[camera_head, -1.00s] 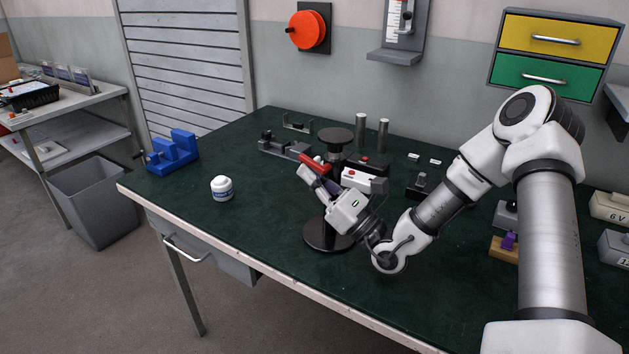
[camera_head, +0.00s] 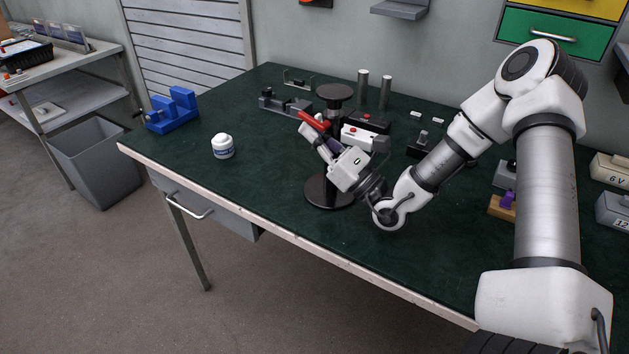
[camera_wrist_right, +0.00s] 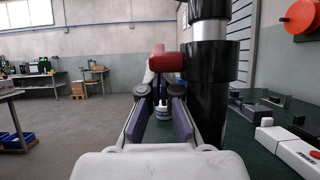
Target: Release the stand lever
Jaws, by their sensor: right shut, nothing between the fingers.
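The stand is a black post with a round base (camera_head: 327,192) and a flat round top (camera_head: 334,91), upright on the green bench. Its red lever (camera_head: 314,121) sticks out toward the left from the upper post. My right gripper (camera_head: 309,134) is shut and empty, its fingertips close to the lever. In the right wrist view the red lever (camera_wrist_right: 167,62) crosses just above and beyond my fingertips (camera_wrist_right: 160,88), beside the collar (camera_wrist_right: 209,62) of the post. I cannot tell whether they touch. My left gripper is not in view.
A white jar (camera_head: 223,146) and a blue fixture (camera_head: 172,111) stand at the left on the bench (camera_head: 255,185). A white box with a red button (camera_head: 357,137) is just right of the post. Grey fixtures (camera_head: 286,104) lie behind. The front left bench is clear.

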